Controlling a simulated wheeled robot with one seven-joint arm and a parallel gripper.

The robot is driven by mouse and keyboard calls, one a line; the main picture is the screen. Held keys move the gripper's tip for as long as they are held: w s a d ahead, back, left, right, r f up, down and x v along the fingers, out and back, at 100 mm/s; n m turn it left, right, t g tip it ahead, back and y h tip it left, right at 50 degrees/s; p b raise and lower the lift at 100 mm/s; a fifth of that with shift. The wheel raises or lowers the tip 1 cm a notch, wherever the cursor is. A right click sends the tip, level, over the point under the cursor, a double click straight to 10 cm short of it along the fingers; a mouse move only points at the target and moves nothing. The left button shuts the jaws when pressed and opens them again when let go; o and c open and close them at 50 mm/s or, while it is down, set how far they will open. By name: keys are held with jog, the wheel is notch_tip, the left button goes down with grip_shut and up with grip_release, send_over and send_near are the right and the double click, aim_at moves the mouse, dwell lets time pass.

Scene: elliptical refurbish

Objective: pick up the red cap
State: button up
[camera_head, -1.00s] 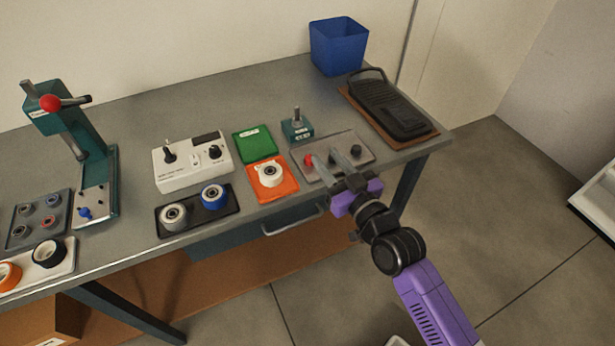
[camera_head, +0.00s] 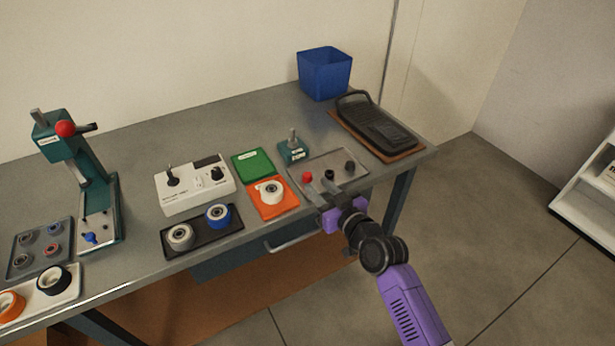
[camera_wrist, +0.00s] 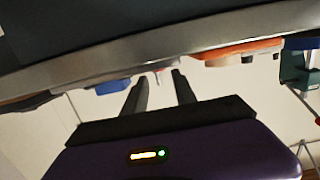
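The red cap (camera_head: 307,177) stands on the grey tray (camera_head: 352,178) near the front edge of the workbench, at the left of two dark caps. My gripper (camera_head: 317,184) is at the tray's front side, its fingers pointing toward the caps. In the wrist view the gripper (camera_wrist: 160,83) has its two dark fingers apart, with nothing visible between them. A tiny reddish spot shows beyond the fingertips there; I cannot tell whether it is the cap. In the head view the red cap is just beyond the left fingertip; contact cannot be judged.
Two dark caps (camera_head: 349,166) share the tray. An orange tray (camera_head: 284,208) with a white roll lies to the left, and a small teal fixture (camera_head: 293,150) stands behind. A black case (camera_head: 378,128) and blue bin (camera_head: 325,74) are farther back. A drawer handle (camera_head: 290,240) juts below the edge.

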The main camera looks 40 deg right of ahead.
aim_at(310, 177)
jog(key=shift+x, duration=2.75)
jog(key=shift+d, duration=0.1)
jog(key=shift+c, duration=0.4)
grip_shut()
